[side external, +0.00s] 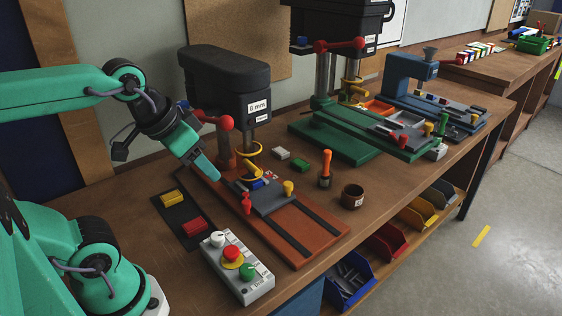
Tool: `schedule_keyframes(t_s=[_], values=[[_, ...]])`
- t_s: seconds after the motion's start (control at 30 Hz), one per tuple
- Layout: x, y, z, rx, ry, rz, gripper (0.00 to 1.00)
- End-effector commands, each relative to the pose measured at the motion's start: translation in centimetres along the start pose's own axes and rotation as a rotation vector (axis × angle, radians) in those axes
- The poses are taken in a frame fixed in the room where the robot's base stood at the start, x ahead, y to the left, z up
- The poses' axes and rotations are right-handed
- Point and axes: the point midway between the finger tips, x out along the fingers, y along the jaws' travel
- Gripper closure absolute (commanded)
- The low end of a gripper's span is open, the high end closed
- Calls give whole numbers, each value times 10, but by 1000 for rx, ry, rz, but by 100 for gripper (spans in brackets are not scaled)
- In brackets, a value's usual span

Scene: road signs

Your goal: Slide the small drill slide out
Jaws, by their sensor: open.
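The small drill (225,85) has a dark head marked 8 mm and stands on an orange-red base (310,218) with two dark rails. Its grey slide (274,203) sits on the base under the drill head, at the rear end of the rails. A yellow knob (288,187) stands on the slide, with a blue block (257,183) near it. A red clamp-like piece (246,203) is at the slide's near left corner. My gripper (207,168) is open and empty, above the left rear of the base, left of the slide and apart from it.
A control box (238,268) with red and green buttons stands in front of the base. A black mat (182,215) holds yellow and red blocks. An orange-handled tool (325,168) and a brown cup (352,196) stand to the right. A larger green drill (335,135) is behind.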

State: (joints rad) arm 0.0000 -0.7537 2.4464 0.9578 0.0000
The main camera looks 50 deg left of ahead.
Motion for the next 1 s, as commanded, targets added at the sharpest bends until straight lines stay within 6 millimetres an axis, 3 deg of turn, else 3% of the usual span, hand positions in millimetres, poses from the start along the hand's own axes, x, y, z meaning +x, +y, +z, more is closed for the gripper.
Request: schedule_keyframes(t_s=[0.2,0.53,1.0], values=[[-31,0,-18,-7,1,0,52],[-32,-5,-58,-347,-74,-21,52],[-14,-19,-140,-1021,-192,-126,52]])
